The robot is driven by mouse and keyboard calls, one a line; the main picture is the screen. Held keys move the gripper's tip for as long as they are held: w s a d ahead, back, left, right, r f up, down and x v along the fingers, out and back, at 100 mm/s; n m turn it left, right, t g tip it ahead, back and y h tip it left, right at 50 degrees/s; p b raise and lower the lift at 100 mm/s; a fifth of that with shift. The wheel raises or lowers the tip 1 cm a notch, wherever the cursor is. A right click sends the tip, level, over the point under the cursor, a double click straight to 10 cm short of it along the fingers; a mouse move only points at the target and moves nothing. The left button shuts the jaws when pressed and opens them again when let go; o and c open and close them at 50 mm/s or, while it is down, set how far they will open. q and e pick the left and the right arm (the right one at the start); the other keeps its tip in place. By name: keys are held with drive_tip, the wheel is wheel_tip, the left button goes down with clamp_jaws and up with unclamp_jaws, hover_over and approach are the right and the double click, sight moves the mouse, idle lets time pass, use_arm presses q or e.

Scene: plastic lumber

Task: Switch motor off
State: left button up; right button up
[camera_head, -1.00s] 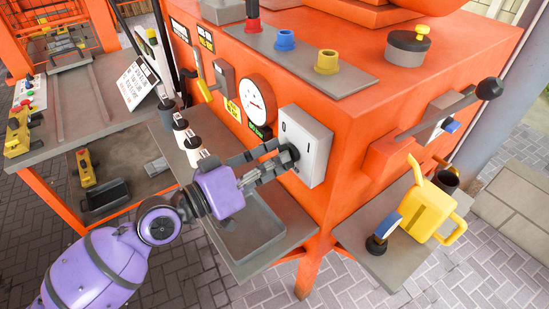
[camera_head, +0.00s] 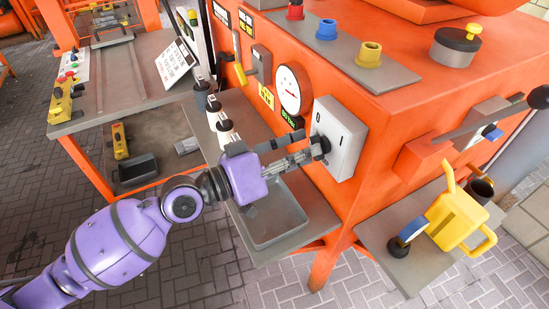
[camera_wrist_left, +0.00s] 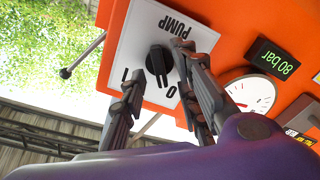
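A light grey switch box (camera_head: 340,138) is mounted on the orange machine's corner. In the left wrist view the box (camera_wrist_left: 133,48) reads "PUMP" upside down, with marks "0" and "I". No label naming a motor is readable. Its black rotary knob (camera_wrist_left: 159,63) has its grip pointing roughly toward the "0". In the head view the knob (camera_head: 321,146) is partly hidden by my fingers. My left gripper (camera_head: 308,146) is at the knob, fingers apart. In the wrist view its fingertips (camera_wrist_left: 157,63) lie either side of the knob; contact is unclear. My right gripper is not in view.
A gauge (camera_head: 291,89) and a green "80 bar" display (camera_wrist_left: 274,58) are beside the box. A grey shelf with bottles (camera_head: 226,130) lies below my arm. A yellow can (camera_head: 456,220) stands on the right shelf. A side table (camera_head: 110,85) is at left.

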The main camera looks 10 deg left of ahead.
use_arm(q)
drive_tip(key=v, duration=1.1)
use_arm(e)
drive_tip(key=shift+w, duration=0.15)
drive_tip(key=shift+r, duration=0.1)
use_arm(q)
drive_tip(key=s+a+f+n+t+y+p, duration=0.1)
drive_tip(key=a+f+y, duration=0.3)
drive_tip(key=f, duration=0.6)
drive_tip(key=a+f+y+p, duration=0.1)
drive_tip(key=a+f+y, duration=0.35)
drive_tip(key=f, duration=0.45)
drive_tip(key=s+f+n+g+y+p, duration=0.1)
drive_tip(key=s+f+y, duration=0.1)
drive_tip(key=s+f, duration=0.5)
drive_tip(key=s+a+f+n+g+y+p, duration=0.1)
drive_tip(key=s+f, duration=0.6)
drive_tip(key=s, duration=0.7)
drive_tip(key=g+y+p, duration=0.1)
drive_tip(key=y, duration=0.1)
drive_tip(key=shift+s+y, duration=0.2)
drive_tip(key=shift+y, duration=0.15)
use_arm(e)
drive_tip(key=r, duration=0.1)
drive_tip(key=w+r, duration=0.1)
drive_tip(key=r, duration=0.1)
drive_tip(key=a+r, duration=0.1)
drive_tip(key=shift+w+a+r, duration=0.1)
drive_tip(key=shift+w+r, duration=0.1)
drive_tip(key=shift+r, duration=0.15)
